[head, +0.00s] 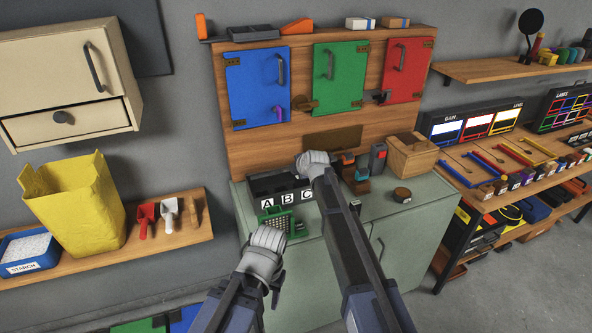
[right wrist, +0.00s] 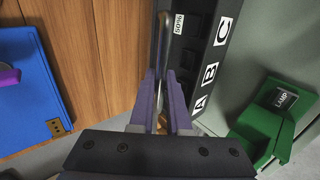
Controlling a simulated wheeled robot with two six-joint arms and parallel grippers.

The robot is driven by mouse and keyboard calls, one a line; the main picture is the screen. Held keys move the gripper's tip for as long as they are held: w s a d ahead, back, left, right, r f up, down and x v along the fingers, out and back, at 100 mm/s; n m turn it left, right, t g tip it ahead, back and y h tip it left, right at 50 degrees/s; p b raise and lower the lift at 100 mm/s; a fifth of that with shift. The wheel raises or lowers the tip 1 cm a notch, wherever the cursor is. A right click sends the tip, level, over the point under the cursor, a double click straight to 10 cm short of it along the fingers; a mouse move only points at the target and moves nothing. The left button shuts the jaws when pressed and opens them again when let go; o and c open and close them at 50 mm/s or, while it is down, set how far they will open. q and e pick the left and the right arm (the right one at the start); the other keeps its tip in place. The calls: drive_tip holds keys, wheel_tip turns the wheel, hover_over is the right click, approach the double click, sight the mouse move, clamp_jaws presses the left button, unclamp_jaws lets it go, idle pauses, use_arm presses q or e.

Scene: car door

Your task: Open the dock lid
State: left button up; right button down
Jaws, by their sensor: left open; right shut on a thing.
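The dock is a dark box (head: 282,184) with white A, B and C labels on its front, on the grey-green cabinet. My right gripper (head: 312,160) is at the dock's back right. In the right wrist view its purple fingers (right wrist: 163,80) are closed around a thin dark handle bar (right wrist: 164,30) along the dock's edge. Whether the lid is raised is unclear. My left gripper (head: 264,246) is open and empty in front of the cabinet, below the dock; its fingertips are mostly hidden.
A green holder (head: 278,224) sits at the cabinet's front edge, close to my left gripper. A wooden box (head: 411,157) and a small round brown piece (head: 402,194) are to the right. Blue (head: 258,88), green (head: 338,78) and red (head: 407,70) doors are on the panel behind.

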drive_tip(key=shift+w, duration=0.1)
idle(0.3)
drive_tip(key=c, duration=0.9)
unclamp_jaws()
drive_tip(key=shift+r, duration=0.1)
drive_tip(key=p+v, duration=0.5)
drive_tip(key=v, duration=0.3)
drive_tip(key=shift+w, duration=0.1)
